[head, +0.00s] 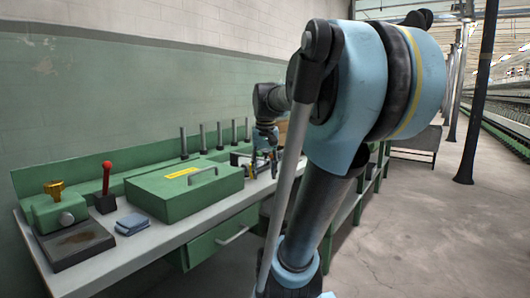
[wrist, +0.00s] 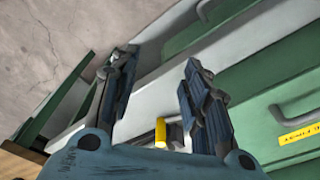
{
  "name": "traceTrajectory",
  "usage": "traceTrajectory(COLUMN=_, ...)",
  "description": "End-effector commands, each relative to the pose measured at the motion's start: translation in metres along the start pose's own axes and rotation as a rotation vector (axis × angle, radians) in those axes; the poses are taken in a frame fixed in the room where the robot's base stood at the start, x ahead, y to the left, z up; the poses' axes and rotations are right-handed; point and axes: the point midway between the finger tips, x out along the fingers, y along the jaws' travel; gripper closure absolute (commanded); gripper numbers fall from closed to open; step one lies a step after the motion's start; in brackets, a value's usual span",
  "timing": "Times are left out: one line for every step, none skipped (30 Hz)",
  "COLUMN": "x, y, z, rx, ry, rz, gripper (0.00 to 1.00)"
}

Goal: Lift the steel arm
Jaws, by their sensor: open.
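My gripper (head: 272,172) is open over the far end of the workbench. In the wrist view its two dark fingers (wrist: 160,62) stand wide apart with nothing held between their tips. A yellow cylinder (wrist: 160,132) shows low between the fingers, with a grey metal piece (wrist: 175,131) beside it. The grey piece may be part of the steel arm, but my gripper body hides most of it. In the head view a small dark and yellow assembly (head: 238,160) stands just left of my gripper; its steel arm cannot be made out clearly.
A green lidded box (head: 180,190) with a handle lies on the grey-topped workbench (head: 150,252). A red-knobbed lever (head: 106,180), a green device with a brass top (head: 58,208) and a blue cloth (head: 131,224) stand left. Several upright pegs line the back.

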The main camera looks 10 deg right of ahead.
Motion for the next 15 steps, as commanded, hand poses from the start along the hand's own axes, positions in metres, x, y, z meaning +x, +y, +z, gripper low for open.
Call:
traceTrajectory(x=-0.014, y=0.0, z=-0.018, rx=0.017, ry=-0.006, rz=0.001, gripper=0.57)
traceTrajectory(x=-0.021, y=0.0, z=-0.027, rx=0.027, ry=-0.01, rz=0.002, gripper=0.57)
traceTrajectory(x=-0.031, y=0.0, z=-0.038, rx=0.039, ry=-0.016, rz=0.003, gripper=0.57)
traceTrajectory(x=-0.038, y=0.0, z=-0.048, rx=0.048, ry=-0.02, rz=0.004, gripper=0.57)
traceTrajectory(x=-0.045, y=0.0, z=-0.057, rx=0.058, ry=-0.023, rz=0.005, gripper=0.57)
traceTrajectory(x=-0.053, y=0.001, z=-0.069, rx=0.071, ry=-0.028, rz=0.006, gripper=0.57)
traceTrajectory(x=-0.06, y=0.001, z=-0.078, rx=0.08, ry=-0.031, rz=0.007, gripper=0.57)
traceTrajectory(x=-0.066, y=0.001, z=-0.087, rx=0.089, ry=-0.035, rz=0.008, gripper=0.57)
traceTrajectory(x=-0.074, y=0.002, z=-0.099, rx=0.102, ry=-0.041, rz=0.009, gripper=0.57)
traceTrajectory(x=-0.08, y=0.002, z=-0.108, rx=0.113, ry=-0.045, rz=0.01, gripper=0.57)
traceTrajectory(x=-0.085, y=0.003, z=-0.117, rx=0.122, ry=-0.048, rz=0.011, gripper=0.57)
traceTrajectory(x=-0.093, y=0.003, z=-0.129, rx=0.134, ry=-0.053, rz=0.012, gripper=0.57)
traceTrajectory(x=-0.098, y=0.004, z=-0.138, rx=0.144, ry=-0.056, rz=0.013, gripper=0.57)
traceTrajectory(x=-0.103, y=0.005, z=-0.147, rx=0.154, ry=-0.06, rz=0.014, gripper=0.57)
traceTrajectory(x=-0.11, y=0.005, z=-0.159, rx=0.167, ry=-0.065, rz=0.015, gripper=0.57)
